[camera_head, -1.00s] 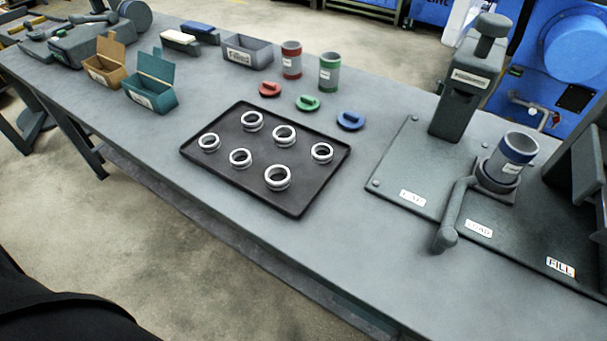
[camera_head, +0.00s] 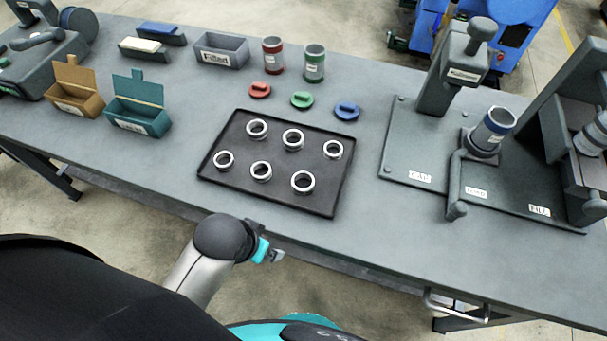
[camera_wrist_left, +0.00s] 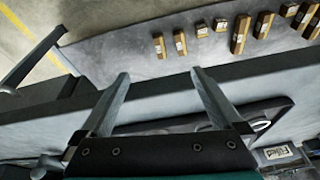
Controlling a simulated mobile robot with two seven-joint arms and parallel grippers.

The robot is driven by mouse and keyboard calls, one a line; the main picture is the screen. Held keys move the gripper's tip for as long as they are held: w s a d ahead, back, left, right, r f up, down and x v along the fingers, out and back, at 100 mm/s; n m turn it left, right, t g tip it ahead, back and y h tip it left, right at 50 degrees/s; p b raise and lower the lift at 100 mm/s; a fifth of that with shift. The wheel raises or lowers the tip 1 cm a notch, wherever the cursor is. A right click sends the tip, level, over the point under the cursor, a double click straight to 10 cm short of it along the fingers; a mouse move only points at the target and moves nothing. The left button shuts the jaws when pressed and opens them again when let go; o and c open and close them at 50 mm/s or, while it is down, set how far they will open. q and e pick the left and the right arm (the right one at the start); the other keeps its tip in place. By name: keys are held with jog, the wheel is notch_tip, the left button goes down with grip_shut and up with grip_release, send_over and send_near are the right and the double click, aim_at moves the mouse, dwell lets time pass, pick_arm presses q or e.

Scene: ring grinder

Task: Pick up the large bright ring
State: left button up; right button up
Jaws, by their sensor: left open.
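Several pale metal rings lie flat in two rows on a black tray (camera_head: 208,183) in the head view. The front right ring (camera_head: 303,182), the back middle ring (camera_head: 293,139) and the back left ring (camera_head: 257,129) look larger than the others; I cannot tell which is the large bright one. My left gripper (camera_head: 274,256) is in front of the table's near edge, short of the tray and apart from the rings. In the left wrist view my left gripper (camera_wrist_left: 160,75) has its fingers spread with nothing between them. My right gripper does not show.
A brown box (camera_head: 75,98), a teal box (camera_head: 138,122) and a grey bin (camera_head: 221,55) stand at the left and back. Red, green and blue lids (camera_head: 347,111) lie behind the tray. A press (camera_head: 455,75) stands right. The table front is clear.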

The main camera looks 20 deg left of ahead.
pick_arm(q)
jog(key=w+d+r+m+t+h, duration=0.1)
jog(key=w+d+r+m+t, duration=0.15)
jog(key=w+r+t, duration=0.6)
jog(key=w+d+r+m+t, duration=0.2)
jog(key=w+d+r+t, duration=0.15)
jog(key=w+r, duration=0.95)
jog(key=d+r+m+t+h+p, duration=0.1)
jog(key=d+r+m+t+h, duration=0.2)
jog(key=d+r+m+h, duration=0.8)
jog(key=s+d+r+m+g+h, duration=0.4)
jog(key=s+d+m+g+h, duration=0.2)
jog(key=d+m+g+h, duration=0.4)
jog(key=m+g+y+p, duration=0.1)
jog(key=m+g+y, duration=0.8)
jog(key=y, duration=1.3)
send_over(303, 186)
notch_tip(303, 186, down, 19)
jog(key=shift+m+t, duration=0.3)
jog(key=shift+m, duration=0.15)
notch_tip(303, 186, down, 9)
jog(key=shift+a, duration=0.15)
jog(key=shift+f, duration=2.95)
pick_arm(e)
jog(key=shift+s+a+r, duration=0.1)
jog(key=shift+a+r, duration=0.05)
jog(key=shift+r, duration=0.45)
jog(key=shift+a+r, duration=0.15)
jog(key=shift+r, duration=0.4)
